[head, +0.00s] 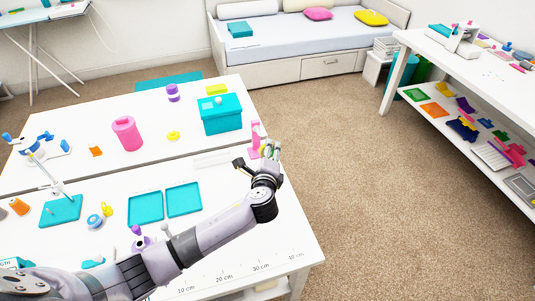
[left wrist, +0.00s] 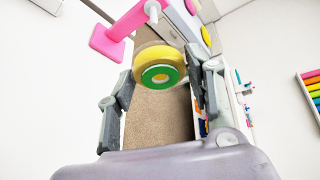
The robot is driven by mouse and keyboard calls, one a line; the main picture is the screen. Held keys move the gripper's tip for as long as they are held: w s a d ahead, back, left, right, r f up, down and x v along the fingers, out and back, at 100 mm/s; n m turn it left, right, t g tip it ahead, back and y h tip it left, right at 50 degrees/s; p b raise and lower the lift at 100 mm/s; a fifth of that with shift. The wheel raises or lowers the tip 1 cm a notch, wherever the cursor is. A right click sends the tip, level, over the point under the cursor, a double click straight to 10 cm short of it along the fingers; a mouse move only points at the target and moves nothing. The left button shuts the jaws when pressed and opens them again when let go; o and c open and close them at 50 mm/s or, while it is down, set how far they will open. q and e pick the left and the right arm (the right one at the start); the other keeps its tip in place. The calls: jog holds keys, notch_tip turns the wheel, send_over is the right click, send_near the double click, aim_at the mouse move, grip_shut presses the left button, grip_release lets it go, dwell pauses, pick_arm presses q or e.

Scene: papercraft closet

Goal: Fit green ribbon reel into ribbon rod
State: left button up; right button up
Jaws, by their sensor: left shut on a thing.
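The ribbon reel (left wrist: 164,74) has a wide yellow rim, a green ring and a pale centre. My left gripper (left wrist: 161,82) is shut on it, with one finger on each side, in the left wrist view. A pink stand (left wrist: 108,41) with a pale rod (left wrist: 152,10) is just beyond the reel; I cannot tell whether they touch. In the head view my left gripper (head: 261,158) is at the table's right edge, beside the pink stand (head: 255,135). The reel is mostly hidden there by the fingers. My right gripper is not in view.
A teal box (head: 221,115) stands behind and left of the gripper. A pink cylinder (head: 127,134), two teal trays (head: 146,207) and small craft items are on the white table. Carpet (head: 370,190) lies open to the right, before a shelf table (head: 480,55).

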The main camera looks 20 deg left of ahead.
aim_at(258, 133)
pick_arm(q)
jog(key=shift+w+a+f+b, duration=0.1)
jog(key=shift+w+a+b, duration=0.15)
jog(key=shift+w+a, duration=0.4)
jog(key=shift+w+a+f+b, duration=0.1)
jog(key=shift+w+a+b, duration=0.25)
jog(key=shift+w, duration=0.5)
jog(key=shift+w+a+f+b, duration=0.1)
jog(key=shift+w+a+b, duration=0.1)
jog(key=shift+w+a, duration=0.55)
jog(key=shift+w, duration=0.25)
jog(key=shift+w+a, duration=0.2)
jog(key=shift+w, duration=0.15)
jog(key=shift+w+a+f, duration=0.1)
jog(key=shift+w, duration=0.05)
jog(key=shift+w+a, duration=0.4)
jog(key=shift+w, duration=0.15)
jog(key=shift+w+a+f+b, duration=0.1)
jog(key=shift+w+a+b, duration=0.1)
jog(key=shift+w+a, duration=0.25)
jog(key=shift+w+a+f+b, duration=0.1)
jog(key=shift+w+a+b, duration=0.1)
jog(key=shift+w, duration=0.3)
dwell(2.3)
jog(key=o, duration=1.2)
